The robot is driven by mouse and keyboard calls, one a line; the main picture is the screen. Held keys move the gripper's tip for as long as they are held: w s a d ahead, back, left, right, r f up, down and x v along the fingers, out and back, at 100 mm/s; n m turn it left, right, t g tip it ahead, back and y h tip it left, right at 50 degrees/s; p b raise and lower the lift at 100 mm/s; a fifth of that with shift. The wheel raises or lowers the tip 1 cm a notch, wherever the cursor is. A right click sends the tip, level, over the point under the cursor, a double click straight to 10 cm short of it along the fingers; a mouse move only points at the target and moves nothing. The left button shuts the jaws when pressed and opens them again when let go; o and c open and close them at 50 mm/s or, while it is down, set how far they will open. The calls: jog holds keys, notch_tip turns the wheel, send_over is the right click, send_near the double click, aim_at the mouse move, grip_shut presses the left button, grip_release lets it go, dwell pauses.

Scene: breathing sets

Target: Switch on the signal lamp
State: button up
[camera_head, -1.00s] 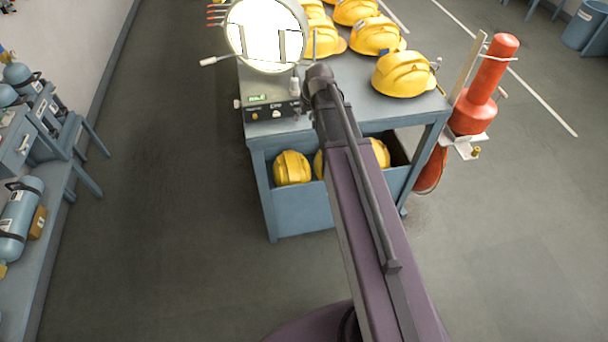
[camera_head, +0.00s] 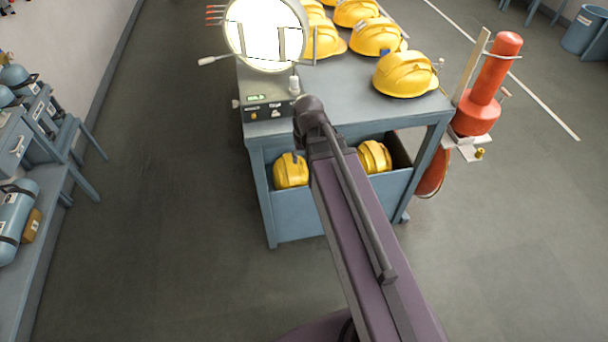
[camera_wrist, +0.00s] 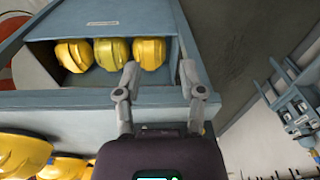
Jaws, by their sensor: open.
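The signal lamp (camera_head: 265,32) looks like the big round bright disc on the blue-grey table in the head view. I cannot tell whether it is lit or just pale. In the head view my arm hides or leaves out the gripper. The lamp cannot be made out in the wrist view.
Yellow helmets (camera_head: 404,74) cover the back and right of the tabletop. More sit in the lower bin (camera_head: 330,205). A red cylinder (camera_head: 488,85) stands at the table's right side. A left bench (camera_head: 35,245) holds blue cylinders. The floor between is clear.

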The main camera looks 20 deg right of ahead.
jog(key=shift+g+h, duration=0.3)
jog(key=shift+g, duration=0.1)
jog(key=shift+s+a+f+b, duration=0.2)
jog(key=shift+s+f, duration=0.05)
jog(key=shift+s, duration=0.55)
jog(key=shift+s+a+f+b, duration=0.2)
jog(key=shift+s+f, duration=0.1)
jog(key=shift+s, duration=0.45)
jog(key=shift+s+a+f+b, duration=0.15)
jog(key=shift+s+f+b, duration=0.1)
jog(key=shift+s, duration=0.55)
jog(key=shift+s, duration=0.2)
jog(key=shift+a, duration=0.15)
